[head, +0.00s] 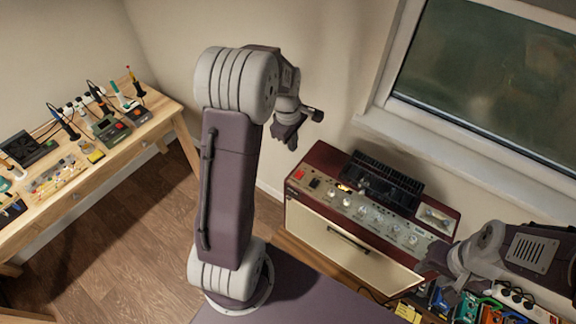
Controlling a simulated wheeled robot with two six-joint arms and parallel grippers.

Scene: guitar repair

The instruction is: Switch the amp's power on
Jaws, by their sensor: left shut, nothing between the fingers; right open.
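The amp (325,232) is a dark red cabinet with a cream front, standing below the window. Its top panel carries a row of pale knobs (362,211). A small red switch (298,174) sits at the panel's left end, with a darker piece beside it; its position is too small to tell. A small warm glow (343,187) shows near the leftmost knobs. My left gripper (291,136) is shut and empty, above and behind the amp's left end in the picture, apart from the switch. My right gripper (438,278) is open, by the amp's right end.
A wooden workbench (105,159) with soldering tools and small parts stands at the left. A black grille (385,182) rises at the amp's back. A white power strip (525,304) and coloured items lie at lower right. The wooden floor (120,255) is clear.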

